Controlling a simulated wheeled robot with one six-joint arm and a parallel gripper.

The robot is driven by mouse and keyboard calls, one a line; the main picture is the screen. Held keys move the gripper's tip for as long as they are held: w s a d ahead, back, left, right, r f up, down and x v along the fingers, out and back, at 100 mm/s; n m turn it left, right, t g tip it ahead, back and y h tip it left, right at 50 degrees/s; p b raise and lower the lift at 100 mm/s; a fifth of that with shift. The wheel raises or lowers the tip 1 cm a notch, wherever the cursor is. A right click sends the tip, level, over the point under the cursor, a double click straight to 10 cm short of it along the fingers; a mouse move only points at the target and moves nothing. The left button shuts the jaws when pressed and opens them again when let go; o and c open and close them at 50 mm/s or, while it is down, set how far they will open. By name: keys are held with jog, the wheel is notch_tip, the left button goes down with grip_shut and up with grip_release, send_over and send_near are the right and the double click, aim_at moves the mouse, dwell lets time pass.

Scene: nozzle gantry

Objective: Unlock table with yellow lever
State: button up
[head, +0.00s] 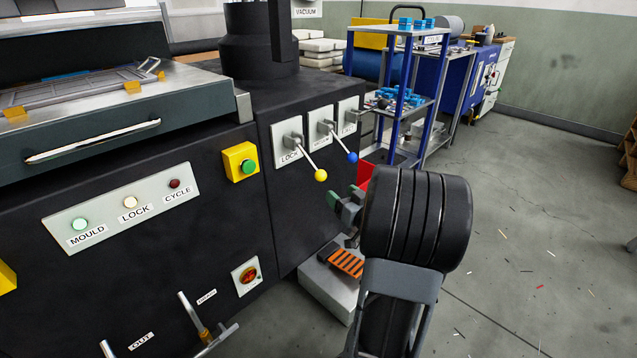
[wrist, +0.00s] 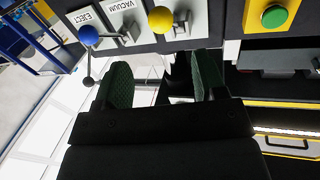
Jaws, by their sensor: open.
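The yellow lever (head: 320,175) has a yellow ball on a thin rod, which slants down and right from the plate marked LOCK (head: 291,143) on the machine's front. My gripper (head: 345,199) is below and to the right of the yellow ball in the head view, apart from it. In the wrist view my gripper (wrist: 163,82) is open and empty, with two dark green pads. The yellow ball (wrist: 161,20) shows beyond the fingertips, roughly in line with the gap between them. The table (head: 80,92) with its silver handle is at the left.
A blue-ball lever (head: 352,157) is just right of the yellow one. A green button on a yellow box (head: 240,162) is to the left. Panel lamps (head: 130,202) are marked MOULD, LOCK and CYCLE. An orange-slatted pedal (head: 346,262) is below; a blue shelf cart (head: 405,95) stands behind.

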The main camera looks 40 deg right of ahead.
aim_at(322, 176)
jog(key=w+b, duration=0.1)
jog(key=w, duration=0.3)
jog(key=w+b, duration=0.1)
jog(key=w, duration=0.3)
jog(key=w+d+b, duration=0.1)
jog(key=w, duration=0.4)
jog(key=c, duration=1.2)
